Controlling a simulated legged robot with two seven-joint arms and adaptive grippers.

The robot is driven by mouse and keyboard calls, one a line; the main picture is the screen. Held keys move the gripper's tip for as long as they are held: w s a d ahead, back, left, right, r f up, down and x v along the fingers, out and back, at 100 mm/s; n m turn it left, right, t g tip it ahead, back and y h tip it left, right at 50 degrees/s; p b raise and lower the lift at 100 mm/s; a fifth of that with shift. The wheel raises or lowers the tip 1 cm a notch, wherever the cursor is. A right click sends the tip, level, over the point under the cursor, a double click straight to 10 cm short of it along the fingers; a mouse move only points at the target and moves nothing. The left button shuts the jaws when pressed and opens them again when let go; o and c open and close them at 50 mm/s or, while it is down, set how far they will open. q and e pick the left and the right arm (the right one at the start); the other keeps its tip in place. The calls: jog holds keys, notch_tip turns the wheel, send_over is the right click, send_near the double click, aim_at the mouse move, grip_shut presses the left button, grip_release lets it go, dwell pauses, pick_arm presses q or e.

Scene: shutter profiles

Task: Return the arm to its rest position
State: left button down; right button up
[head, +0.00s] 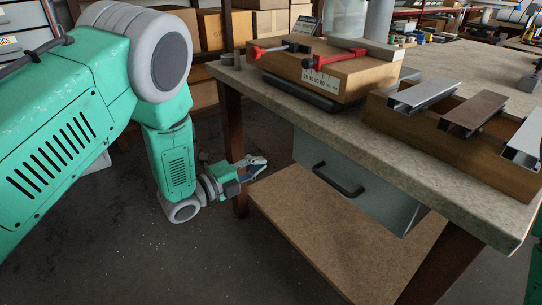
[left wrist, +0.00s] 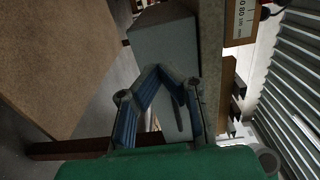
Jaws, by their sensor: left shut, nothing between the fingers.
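My left arm is green and comes in from the left in the head view. It bends downward beside the workbench (head: 420,150). My left gripper (head: 258,168) is in front of the bench leg, below the tabletop and left of the grey drawer. Its fingers are shut and empty. In the left wrist view the blue-padded fingers (left wrist: 164,80) meet at their tips, with the grey drawer front (left wrist: 165,45) behind them. They look apart from the drawer. My right gripper is not in view.
The grey drawer (head: 355,180) has a black handle (head: 338,180) and sits under the tabletop. A lower wooden shelf (head: 345,240) lies beneath. Metal profiles (head: 473,112) rest on a wooden block, near a box with red clamps (head: 325,72). Cardboard boxes (head: 262,22) stand behind. Floor at lower left is clear.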

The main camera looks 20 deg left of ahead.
pick_arm(q)
jog(key=s+a+f+n+g+y+p, duration=0.1)
jog(key=s+a+f+n+g+y, duration=0.25)
jog(key=s+f+n, duration=0.4)
jog(key=s+a+f+n+g+y+p, duration=0.2)
jog(key=s+a+f+n+y, duration=0.25)
jog(key=s+f+n, duration=0.35)
jog(key=s+a+f+n+g+y+p, duration=0.1)
jog(key=s+n+g, duration=0.7)
jog(key=s, duration=1.5)
jog(key=shift+s+a+f+n+y, duration=0.25)
jog(key=shift+a+f+n+y, duration=0.45)
jog(key=shift+y, duration=0.3)
jog(key=shift+r, duration=0.1)
jog(key=shift+d, duration=0.15)
